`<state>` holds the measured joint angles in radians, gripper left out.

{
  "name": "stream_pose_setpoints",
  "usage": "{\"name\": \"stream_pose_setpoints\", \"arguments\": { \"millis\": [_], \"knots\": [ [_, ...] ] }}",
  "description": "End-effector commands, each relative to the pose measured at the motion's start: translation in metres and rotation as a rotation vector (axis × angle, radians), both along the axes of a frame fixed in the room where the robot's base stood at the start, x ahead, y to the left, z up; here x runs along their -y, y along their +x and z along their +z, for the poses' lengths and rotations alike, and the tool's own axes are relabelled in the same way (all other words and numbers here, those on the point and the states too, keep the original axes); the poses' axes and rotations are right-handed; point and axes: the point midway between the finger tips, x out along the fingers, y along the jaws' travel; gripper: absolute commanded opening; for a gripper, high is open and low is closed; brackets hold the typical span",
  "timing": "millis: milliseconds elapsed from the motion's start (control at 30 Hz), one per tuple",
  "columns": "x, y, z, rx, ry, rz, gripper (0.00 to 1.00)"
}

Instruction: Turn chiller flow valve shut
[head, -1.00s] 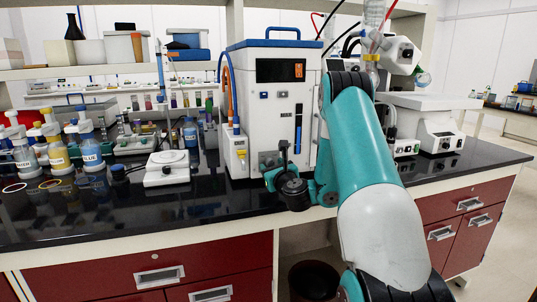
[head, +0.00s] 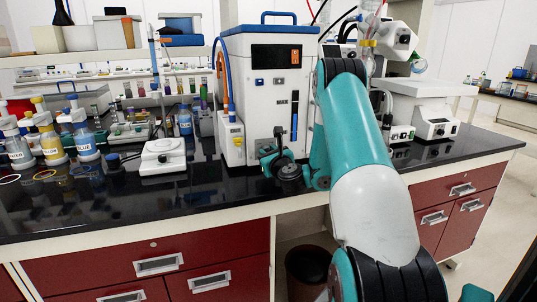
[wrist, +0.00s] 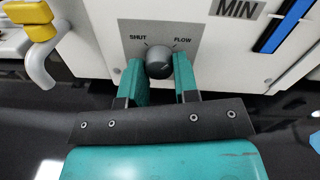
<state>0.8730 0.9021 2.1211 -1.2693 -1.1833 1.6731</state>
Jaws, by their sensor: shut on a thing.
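The chiller (head: 240,100) is a white box with a blue lid on the black bench in the head view. Its flow valve is a dark round knob (wrist: 158,60) on a grey plate (wrist: 133,28) in the wrist view. The plate reads SHUT at the knob's upper left and FLOW at its upper right. My gripper (wrist: 160,72) has its two teal fingers on either side of the knob and is shut on it. The knob's pointer direction is too unclear to read. In the head view my gripper (head: 274,150) is at the chiller's lower front, and the knob is hidden there.
A yellow-and-white fitting (wrist: 38,28) is at the upper left. A white balance-like device (head: 163,157) and several labelled bottles (head: 84,142) stand left on the bench. White instruments stand to the right.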

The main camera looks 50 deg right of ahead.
Motion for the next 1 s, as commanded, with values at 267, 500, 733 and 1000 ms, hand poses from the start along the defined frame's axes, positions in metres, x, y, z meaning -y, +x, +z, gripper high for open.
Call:
{"name": "stream_pose_setpoints", "arguments": {
  "millis": [267, 500, 733, 1000],
  "knots": [
    [-0.0002, 0.0005, 0.0015, -0.073, -0.124, 0.000, 0.05],
    [0.0001, 0.0004, 0.0022, -0.185, -0.309, 0.000, 0.05],
    [0.0004, 0.0005, 0.0030, -0.299, -0.496, -0.001, 0.05],
    [-0.0001, 0.0006, 0.0034, -0.434, -0.715, 0.000, 0.05]
  ]
}}
